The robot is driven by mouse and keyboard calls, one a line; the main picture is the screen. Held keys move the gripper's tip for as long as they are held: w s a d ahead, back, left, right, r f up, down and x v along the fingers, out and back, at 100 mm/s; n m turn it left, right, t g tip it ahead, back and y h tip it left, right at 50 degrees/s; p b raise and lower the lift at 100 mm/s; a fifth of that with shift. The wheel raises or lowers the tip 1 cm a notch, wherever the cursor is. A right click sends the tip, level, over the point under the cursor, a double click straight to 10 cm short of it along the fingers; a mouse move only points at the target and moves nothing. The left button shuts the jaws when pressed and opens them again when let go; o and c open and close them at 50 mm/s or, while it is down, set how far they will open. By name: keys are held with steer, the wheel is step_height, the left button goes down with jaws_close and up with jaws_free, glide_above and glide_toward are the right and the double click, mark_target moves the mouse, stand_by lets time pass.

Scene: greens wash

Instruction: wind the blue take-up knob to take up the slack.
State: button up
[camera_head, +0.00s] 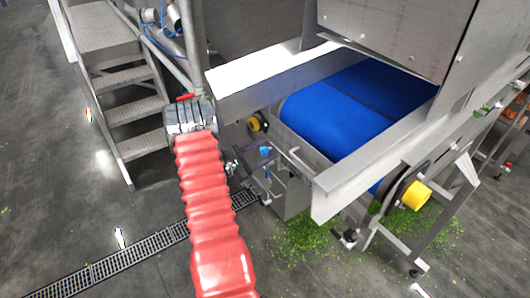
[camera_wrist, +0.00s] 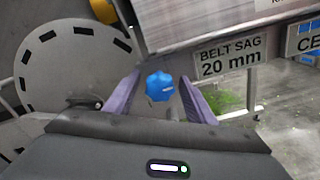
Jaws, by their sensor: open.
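The blue take-up knob (camera_wrist: 160,86) shows in the wrist view between the two purple fingers of my gripper (camera_wrist: 159,98). The fingers are open, one on each side of it, and I cannot tell whether either touches it. In the head view a small blue knob (camera_head: 265,151) sits by the conveyor's near left corner, close to my gripper (camera_head: 247,163), which is small and dark there. The blue belt (camera_head: 340,110) lies in its steel frame. A sign (camera_wrist: 231,57) beside the knob reads "BELT SAG 20 mm".
A grey disc (camera_wrist: 70,75) with black marks is at left in the wrist view. A yellow roller end (camera_head: 416,195) sticks out at the conveyor's right. Steel steps (camera_head: 125,90) stand at upper left. Green scraps (camera_head: 310,240) lie under the conveyor beside a floor drain (camera_head: 130,258).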

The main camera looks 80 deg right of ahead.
steer(key=shift+w+a, duration=0.1)
steer(key=v, duration=1.3)
steer(key=shift+w+a, duration=0.2)
steer(key=shift+w, duration=0.05)
